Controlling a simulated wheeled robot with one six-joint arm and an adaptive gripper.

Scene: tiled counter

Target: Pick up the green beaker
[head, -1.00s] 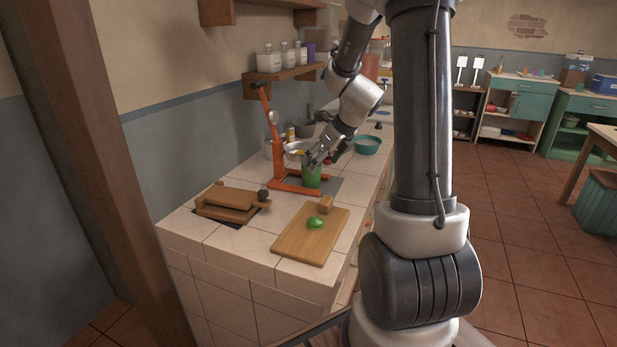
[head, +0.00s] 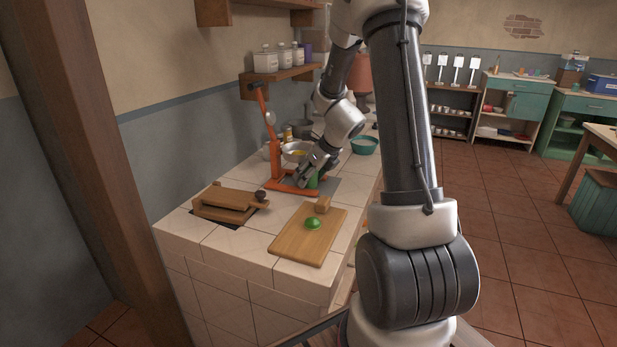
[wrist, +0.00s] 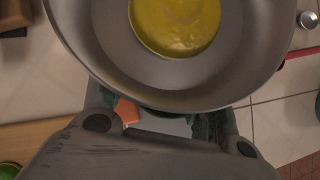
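The green beaker (head: 312,181) stands on the counter beside the orange press, and my arm partly covers it in the head view. My gripper (head: 306,178) is low at the beaker, in front of and over it. In the wrist view the fingers of my gripper (wrist: 165,122) are spread apart, with dark green showing between them. Most of the beaker is hidden there by the gripper body and a grey bowl. I cannot tell whether the fingers touch it.
The grey bowl with yellow contents (wrist: 178,75) is close by the gripper. The orange lever press (head: 285,186) stands beside the beaker. A teal bowl (head: 364,146) is behind to the right. A cutting board (head: 300,245) with a green item and a wooden press (head: 225,203) are nearer.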

